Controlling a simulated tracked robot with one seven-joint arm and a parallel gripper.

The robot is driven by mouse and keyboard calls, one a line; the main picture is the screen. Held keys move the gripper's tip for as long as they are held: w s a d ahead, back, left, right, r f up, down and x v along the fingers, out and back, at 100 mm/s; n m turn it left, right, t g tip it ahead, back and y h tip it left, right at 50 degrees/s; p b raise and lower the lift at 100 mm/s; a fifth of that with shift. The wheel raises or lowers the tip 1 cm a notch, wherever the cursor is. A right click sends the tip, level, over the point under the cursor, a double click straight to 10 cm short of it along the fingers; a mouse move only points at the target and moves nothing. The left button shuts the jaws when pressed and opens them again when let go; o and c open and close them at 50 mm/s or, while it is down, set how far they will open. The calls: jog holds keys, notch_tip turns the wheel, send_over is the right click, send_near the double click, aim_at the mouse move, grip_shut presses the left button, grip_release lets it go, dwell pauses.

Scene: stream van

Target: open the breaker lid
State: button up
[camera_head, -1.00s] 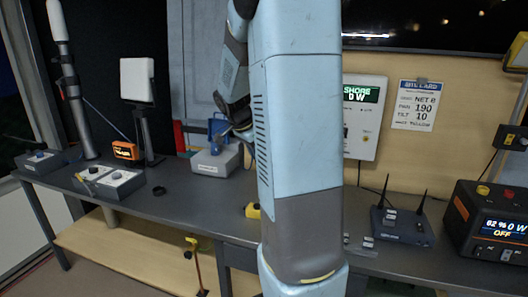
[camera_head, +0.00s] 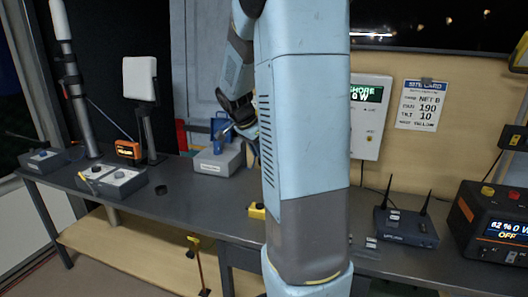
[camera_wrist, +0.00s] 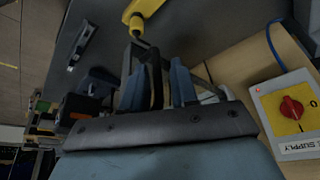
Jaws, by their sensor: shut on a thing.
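My gripper (camera_wrist: 157,78) shows in the wrist view with its two blue-grey fingers close together on a thin dark piece. That piece seems to join an angular dark frame (camera_wrist: 139,52) just beyond the fingertips. I cannot tell for sure whether it is the breaker lid. In the head view my forearm reaches down at the centre left, and my large arm link hides the fingertips and what they hold. The wall panel (camera_head: 371,96) with a green display is partly behind that link. No breaker lid shows clearly in the head view.
A box with a red rotary switch (camera_wrist: 290,107) is at the right of the wrist view, and a yellow part (camera_wrist: 143,12) is at its top. On the bench are a grey box (camera_head: 218,160), a router (camera_head: 405,226) and a black power unit (camera_head: 490,222).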

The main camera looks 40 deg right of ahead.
jog(key=v, duration=1.3)
jog(key=s+a+f+n+t+y, duration=0.1)
jog(key=s+a+n+t+y, duration=0.1)
jog(key=s+a+n, duration=0.7)
jog(key=s+a+f+n+t+y, duration=0.2)
jog(key=s+a+n, duration=0.6)
jog(key=s, duration=0.5)
jog(key=shift+a+f+n+t, duration=0.2)
jog(key=shift+a+n+t, duration=0.25)
jog(key=shift+t, duration=0.35)
jog(key=shift+d, duration=0.1)
